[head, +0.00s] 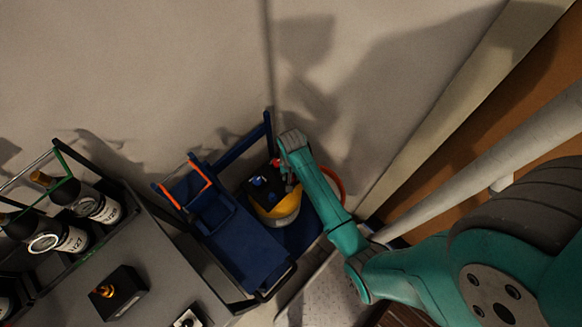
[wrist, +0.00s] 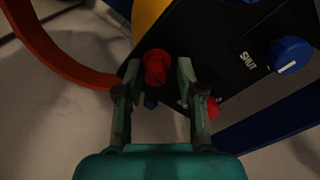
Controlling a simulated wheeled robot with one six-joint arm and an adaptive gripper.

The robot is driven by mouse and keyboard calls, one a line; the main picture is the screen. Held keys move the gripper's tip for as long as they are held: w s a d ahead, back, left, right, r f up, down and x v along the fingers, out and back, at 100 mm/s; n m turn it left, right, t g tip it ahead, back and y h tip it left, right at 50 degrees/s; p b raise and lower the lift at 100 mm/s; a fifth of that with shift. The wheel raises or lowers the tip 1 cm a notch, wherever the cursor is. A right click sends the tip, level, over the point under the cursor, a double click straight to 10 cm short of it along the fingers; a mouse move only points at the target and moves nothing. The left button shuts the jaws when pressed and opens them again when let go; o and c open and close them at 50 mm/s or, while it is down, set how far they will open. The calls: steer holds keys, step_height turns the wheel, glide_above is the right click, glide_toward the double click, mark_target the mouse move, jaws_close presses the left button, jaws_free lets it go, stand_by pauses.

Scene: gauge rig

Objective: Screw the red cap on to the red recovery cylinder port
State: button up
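In the wrist view, my gripper (wrist: 158,76) has its two fingers apart, with a round red cap-like piece (wrist: 157,66) between the fingertips. Small gaps seem to show on both sides of it, so I see no clear grip. I cannot tell whether the cap is seated on its port, as the port beneath is hidden. A second red piece (wrist: 214,107) shows partly behind the right finger. The yellow recovery cylinder (head: 283,216) stands on a blue cart in the head view, under a black block (head: 257,186). My arm's end is over it.
A blue knob (wrist: 290,55) beside the word SHUT is on the black panel. An orange-red hoop (wrist: 58,52) curves at the left. The blue cart (head: 240,245) has upright posts. A grey bench (head: 150,265) with bottles stands left; a wall is behind.

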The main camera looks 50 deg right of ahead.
steer(key=o, duration=0.5)
step_height(320, 180, up, 12)
steer(key=shift+d+r, duration=0.1)
stand_by(0.4)
